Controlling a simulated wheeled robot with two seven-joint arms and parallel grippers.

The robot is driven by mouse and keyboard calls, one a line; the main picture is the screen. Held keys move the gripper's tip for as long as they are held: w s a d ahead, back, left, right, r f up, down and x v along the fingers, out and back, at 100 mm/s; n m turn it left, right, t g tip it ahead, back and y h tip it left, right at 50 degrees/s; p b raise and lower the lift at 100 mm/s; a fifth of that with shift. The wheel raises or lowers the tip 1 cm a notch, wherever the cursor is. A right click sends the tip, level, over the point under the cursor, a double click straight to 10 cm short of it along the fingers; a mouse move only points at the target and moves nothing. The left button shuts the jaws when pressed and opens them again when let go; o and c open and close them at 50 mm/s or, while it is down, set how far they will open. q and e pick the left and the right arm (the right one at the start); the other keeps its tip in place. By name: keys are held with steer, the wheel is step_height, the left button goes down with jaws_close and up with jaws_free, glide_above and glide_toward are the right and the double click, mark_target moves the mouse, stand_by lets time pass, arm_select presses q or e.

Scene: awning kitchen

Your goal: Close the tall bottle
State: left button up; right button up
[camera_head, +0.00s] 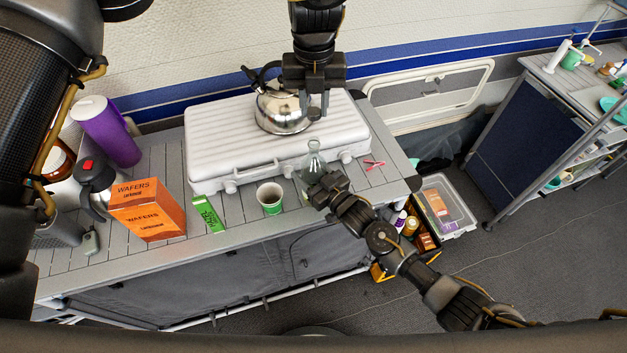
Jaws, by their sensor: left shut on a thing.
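The tall bottle (314,158), clear greenish glass with a narrow neck, stands upright at the counter's front, before the white case. My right gripper (320,184) reaches in from the lower right and is at the bottle's lower body, hiding part of it. I cannot tell whether its fingers are shut. My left gripper (316,106) hangs down from the top, above and apart from the bottle's mouth, in front of the kettle. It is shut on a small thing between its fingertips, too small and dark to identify. No cap is visible on the bottle's neck.
A steel kettle (281,110) sits on the white case (220,140). A paper cup (270,198), green box (208,213) and orange wafers box (148,208) stand left of the bottle. A pink clip (374,165) lies to its right. The counter's right end is mostly clear.

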arm_select(q)
steer(key=shift+f, duration=2.5)
steer(key=shift+f, duration=0.15)
steer(key=shift+f, duration=0.75)
steer(key=shift+f, duration=0.55)
